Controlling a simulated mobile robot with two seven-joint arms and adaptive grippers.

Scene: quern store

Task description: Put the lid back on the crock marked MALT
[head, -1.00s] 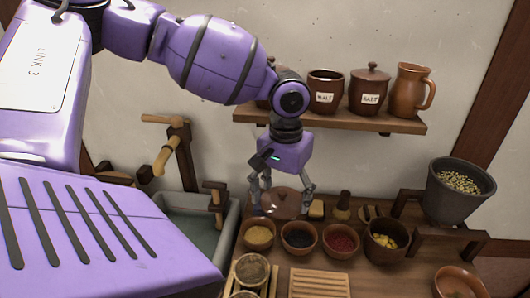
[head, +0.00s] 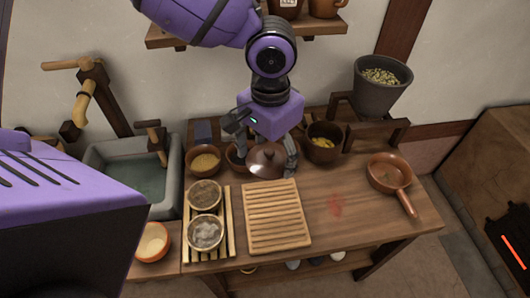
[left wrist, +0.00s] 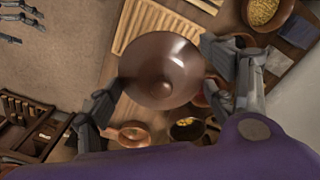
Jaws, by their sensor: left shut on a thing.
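A brown round lid with a knob (head: 266,161) hangs in my left gripper (head: 267,167), above the row of bowls on the bench. In the left wrist view the lid (left wrist: 150,62) sits between the two spread fingers of that gripper (left wrist: 163,72). The MALT crock is not visible; my left arm covers part of the shelf. A brown crock with a white label (head: 288,8), its top cut off, stands on the shelf.
The shelf (head: 320,27) is above the bench (head: 370,228). A bowl of grain (head: 204,162) and a pot with yellow contents (head: 323,143) stand near the lid. A slatted board (head: 273,215), a handled pan (head: 390,174) and a grey bucket (head: 382,85) are around. The bench's front right is clear.

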